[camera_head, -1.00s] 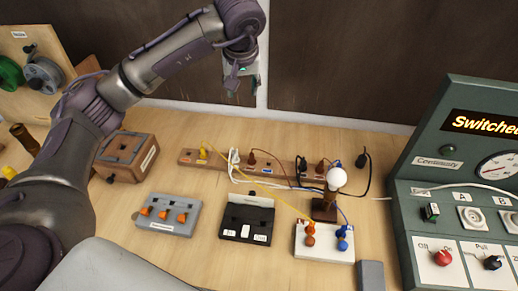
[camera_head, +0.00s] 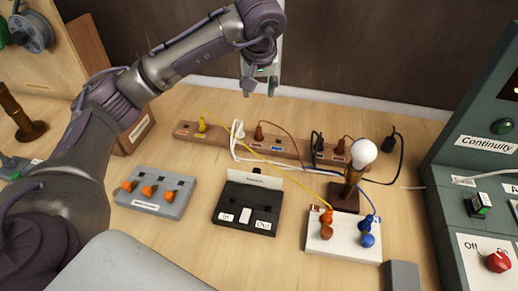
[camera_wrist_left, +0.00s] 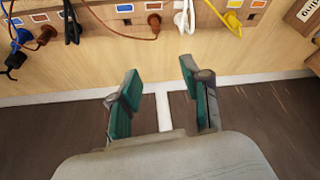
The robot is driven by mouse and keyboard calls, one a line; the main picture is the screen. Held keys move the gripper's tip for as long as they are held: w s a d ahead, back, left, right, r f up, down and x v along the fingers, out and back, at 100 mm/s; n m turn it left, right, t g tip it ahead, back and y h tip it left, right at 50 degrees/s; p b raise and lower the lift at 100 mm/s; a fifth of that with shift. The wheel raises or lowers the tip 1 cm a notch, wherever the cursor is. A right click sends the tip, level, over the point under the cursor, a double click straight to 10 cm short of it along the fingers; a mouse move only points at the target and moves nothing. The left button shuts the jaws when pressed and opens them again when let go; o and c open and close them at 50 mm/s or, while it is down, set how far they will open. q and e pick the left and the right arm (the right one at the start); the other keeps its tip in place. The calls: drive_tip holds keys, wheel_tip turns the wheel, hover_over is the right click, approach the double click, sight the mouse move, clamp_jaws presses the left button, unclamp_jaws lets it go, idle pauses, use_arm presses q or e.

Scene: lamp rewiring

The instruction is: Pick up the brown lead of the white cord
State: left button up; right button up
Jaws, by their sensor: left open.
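My left gripper (camera_head: 260,84) hangs open and empty near the back wall, beyond the wooden rack. Its two green-padded fingers also show apart in the left wrist view (camera_wrist_left: 160,95), with nothing between them. The white cord (camera_head: 270,162) runs from a white plug (camera_head: 238,128) along the rack to the right. Another brown plug (camera_head: 258,132) stands beside the white one. My right gripper is not in view.
The wooden rack (camera_head: 220,137) also holds a yellow plug (camera_head: 202,124) and black plugs. A bulb (camera_head: 363,152) on a stand is close in front of its right end. A black switch box (camera_head: 247,203), grey block (camera_head: 155,195) and green panel (camera_head: 480,170) stand nearby.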

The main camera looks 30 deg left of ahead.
use_arm(q)
drive_tip(key=b, duration=0.3)
approach(259, 128)
wheel_tip(259, 128, up, 3)
drive_tip(key=x, duration=0.6)
drive_tip(key=s+p+x, duration=0.1)
drive_tip(key=x, duration=0.2)
drive_tip(key=shift+d+f, duration=0.15)
drive_tip(key=p+x, duration=0.1)
drive_tip(key=x, duration=0.3)
drive_tip(key=shift+d+f, duration=0.15)
drive_tip(key=shift+w+f, duration=0.15)
drive_tip(key=shift+f, duration=0.3)
clamp_jaws()
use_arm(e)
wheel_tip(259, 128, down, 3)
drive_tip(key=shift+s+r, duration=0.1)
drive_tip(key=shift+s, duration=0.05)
